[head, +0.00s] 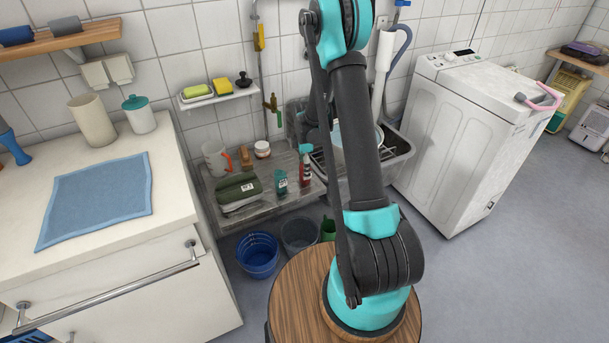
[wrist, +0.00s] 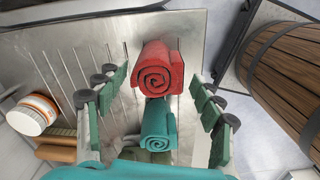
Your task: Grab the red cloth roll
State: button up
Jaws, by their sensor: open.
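The red cloth roll (wrist: 158,70) shows its spiral end in the wrist view, on a grey ribbed surface (wrist: 185,30). In the head view it appears as a small red shape (head: 305,168) at the right end of the low grey shelf. A teal cloth roll (wrist: 158,128) is beside it, lower in the wrist view. My gripper (wrist: 159,92) is open, with green-padded fingers left and right of the rolls and visible gaps to the red one. Nothing is held.
A white jar with an orange band (wrist: 32,113) and a brown brush (wrist: 60,145) lie left of the rolls. A dark green bundle (head: 238,192) is left of the teal roll. A sink (head: 398,150) stands right of the shelf. Buckets (head: 258,256) stand below.

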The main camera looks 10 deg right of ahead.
jog(key=shift+w+f, duration=0.15)
jog(key=shift+f, duration=0.95)
jog(key=shift+w+f, duration=0.1)
jog(key=shift+f, duration=1)
jog(key=shift+c, duration=0.6)
jog(key=c, duration=1.2)
jog(key=shift+o, duration=0.2)
jog(key=shift+r, duration=0.2)
